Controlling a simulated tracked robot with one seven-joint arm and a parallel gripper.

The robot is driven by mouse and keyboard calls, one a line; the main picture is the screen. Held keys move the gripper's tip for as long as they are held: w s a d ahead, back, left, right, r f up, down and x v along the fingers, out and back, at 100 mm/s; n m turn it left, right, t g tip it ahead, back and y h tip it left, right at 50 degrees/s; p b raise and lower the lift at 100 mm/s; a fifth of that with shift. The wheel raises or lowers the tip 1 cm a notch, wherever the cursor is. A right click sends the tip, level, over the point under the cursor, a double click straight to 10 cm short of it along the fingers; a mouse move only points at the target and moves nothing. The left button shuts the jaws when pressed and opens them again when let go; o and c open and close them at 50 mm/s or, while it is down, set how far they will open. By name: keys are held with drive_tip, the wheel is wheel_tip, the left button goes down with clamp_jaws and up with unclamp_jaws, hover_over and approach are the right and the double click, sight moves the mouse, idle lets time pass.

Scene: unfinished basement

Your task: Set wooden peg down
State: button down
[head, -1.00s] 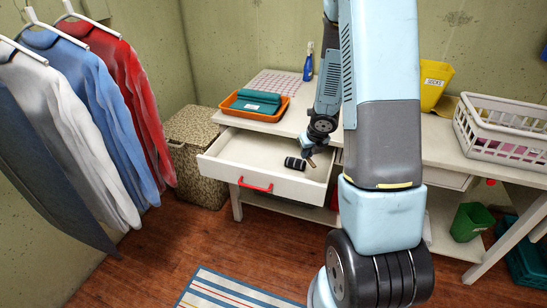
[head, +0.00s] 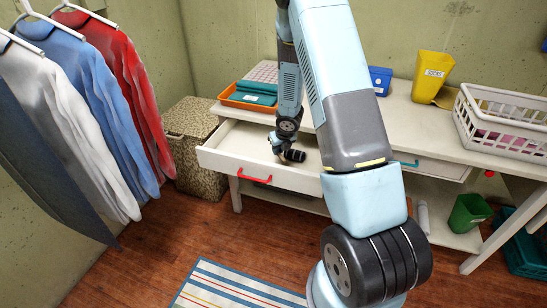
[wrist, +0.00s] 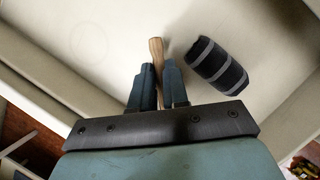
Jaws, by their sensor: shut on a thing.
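The wooden peg (wrist: 156,50) is a slim light-brown stick between my fingers in the wrist view, its rounded end sticking out past the fingertips. My gripper (wrist: 155,82) is shut on it. In the head view my gripper (head: 279,149) is down inside the open drawer (head: 245,162), close to its floor; I cannot make out the peg there. I cannot tell whether the peg touches the drawer floor. A black cylinder with grey bands (wrist: 216,66) lies in the drawer just right of the peg, apart from it; it also shows in the head view (head: 294,156).
The drawer's red handle (head: 254,180) faces front. An orange tray with teal cloth (head: 250,96) is on the table above. A yellow bin (head: 430,78) and white basket (head: 500,125) stand right. The drawer's left part is clear.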

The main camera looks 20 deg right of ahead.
sight(276, 162)
drive_tip(key=shift+w+a+f, duration=0.35)
drive_tip(key=shift+w+f, duration=0.15)
drive_tip(key=shift+f, duration=0.25)
drive_tip(key=shift+w+f, duration=0.15)
drive_tip(key=shift+f, duration=1.5)
drive_tip(key=c, duration=1.1)
unclamp_jaws()
